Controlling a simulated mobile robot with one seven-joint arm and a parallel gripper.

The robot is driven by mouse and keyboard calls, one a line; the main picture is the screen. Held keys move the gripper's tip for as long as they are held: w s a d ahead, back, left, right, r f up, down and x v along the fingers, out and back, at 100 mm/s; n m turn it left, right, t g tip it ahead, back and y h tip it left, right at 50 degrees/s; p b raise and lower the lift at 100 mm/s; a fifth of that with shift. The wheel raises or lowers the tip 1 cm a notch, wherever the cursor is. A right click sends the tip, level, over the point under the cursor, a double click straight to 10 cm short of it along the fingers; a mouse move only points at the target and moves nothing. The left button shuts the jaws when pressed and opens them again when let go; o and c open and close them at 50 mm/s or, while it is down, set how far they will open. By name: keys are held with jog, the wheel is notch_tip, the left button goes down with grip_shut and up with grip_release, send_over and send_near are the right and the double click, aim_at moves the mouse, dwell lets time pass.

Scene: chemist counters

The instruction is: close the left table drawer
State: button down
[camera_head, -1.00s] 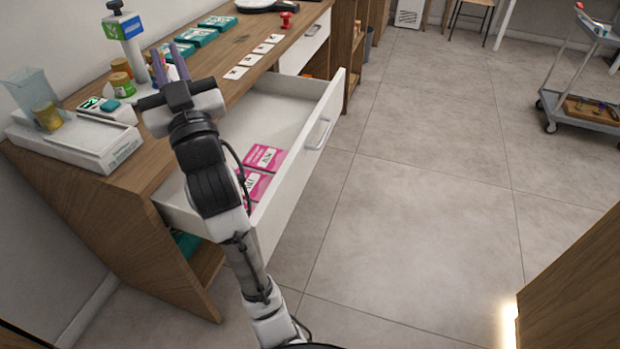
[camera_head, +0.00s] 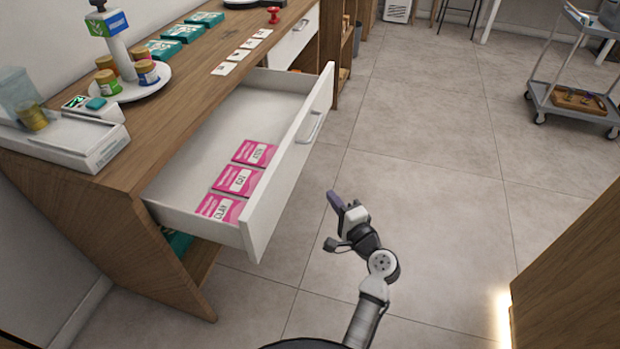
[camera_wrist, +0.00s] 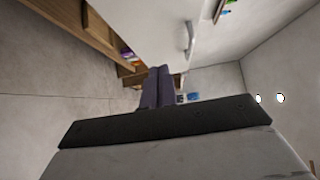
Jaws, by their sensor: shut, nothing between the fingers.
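The left table drawer (camera_head: 285,185) is pulled far out of the wooden table (camera_head: 160,125). Its white front panel carries a metal handle (camera_head: 314,128). Pink-and-white boxes (camera_head: 237,180) lie in a row inside it. My gripper (camera_head: 333,198) is to the right of the drawer front, over the floor, apart from it. Its purple fingers are shut together with nothing between them, and they also show in the wrist view (camera_wrist: 158,88). In the wrist view a white panel with a handle (camera_wrist: 189,40) lies ahead and above the fingers.
A second white drawer (camera_head: 294,38) farther along the table is shut. A scale (camera_head: 70,130), a round stand with jars (camera_head: 135,85) and teal boxes (camera_head: 160,48) stand on the tabletop. Floor right of the drawer is clear. A wooden panel (camera_head: 570,270) is at lower right; a cart (camera_head: 570,85) stands far right.

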jog(key=p, duration=0.2)
send_near(294, 163)
jog(key=w+d, duration=0.1)
jog(key=w, duration=0.3)
jog(key=a, duration=0.1)
jog(key=w+a+p, duration=0.1)
jog(key=shift+w+a, duration=0.15)
jog(key=shift+a, duration=0.2)
jog(key=shift+w+a+f+p, duration=0.1)
jog(key=shift+w+a+p, duration=0.05)
jog(key=shift+a+p, duration=0.2)
jog(key=shift+a, duration=0.1)
